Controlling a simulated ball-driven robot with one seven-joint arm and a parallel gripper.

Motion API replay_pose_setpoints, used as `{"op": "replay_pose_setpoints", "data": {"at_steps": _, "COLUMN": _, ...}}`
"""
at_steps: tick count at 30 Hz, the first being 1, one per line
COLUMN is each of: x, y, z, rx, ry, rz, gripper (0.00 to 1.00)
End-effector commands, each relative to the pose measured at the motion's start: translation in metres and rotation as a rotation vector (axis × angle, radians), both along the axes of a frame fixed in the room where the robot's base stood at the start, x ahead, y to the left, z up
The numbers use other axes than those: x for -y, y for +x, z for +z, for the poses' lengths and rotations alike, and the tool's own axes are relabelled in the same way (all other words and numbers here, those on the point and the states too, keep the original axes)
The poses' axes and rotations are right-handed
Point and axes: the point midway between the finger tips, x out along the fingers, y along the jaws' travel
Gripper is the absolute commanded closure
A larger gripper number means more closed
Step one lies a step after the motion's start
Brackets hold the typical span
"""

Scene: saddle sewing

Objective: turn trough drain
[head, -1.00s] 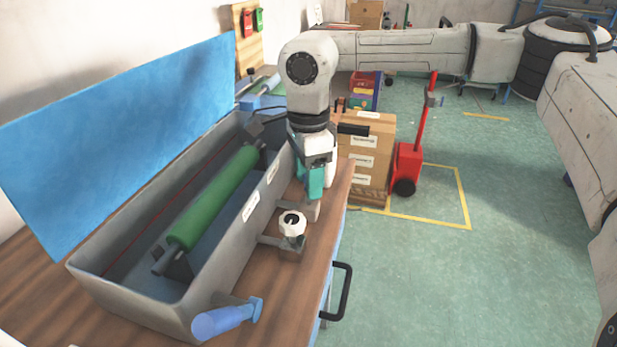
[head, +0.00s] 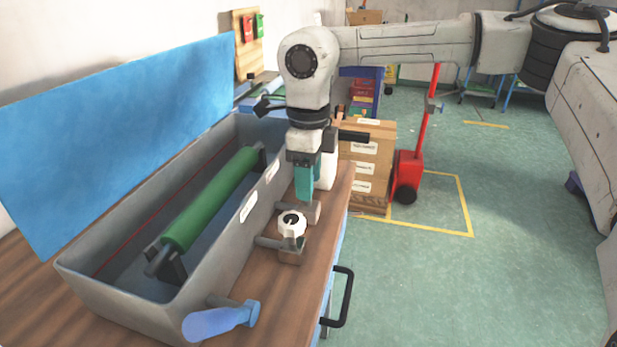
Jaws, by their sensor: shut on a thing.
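The long grey trough (head: 103,281) stands on the wooden bench, with a green roller (head: 212,198) inside. Two drain fittings stick out of its right side.
A blue-handled lever (head: 220,322) sticks out at the trough's near right corner. A tall blue panel (head: 120,140) stands along the wall side. Stacked cardboard boxes (head: 368,150) and a red hand truck (head: 407,170) stand beyond the bench. The floor at right is open.

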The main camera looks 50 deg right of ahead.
Motion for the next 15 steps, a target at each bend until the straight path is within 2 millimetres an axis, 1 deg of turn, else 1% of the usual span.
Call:
{"op": "replay_pose_setpoints", "data": {"at_steps": 14, "x": 0.0006, "y": 0.0004, "z": 0.0009, "rx": 0.001, "ry": -0.001, "rz": -0.02, "gripper": 0.79}}
{"op": "replay_pose_setpoints", "data": {"at_steps": 15, "x": 0.0006, "y": 0.0004, "z": 0.0009, "rx": 0.001, "ry": -0.001, "rz": -0.02, "gripper": 0.48}}
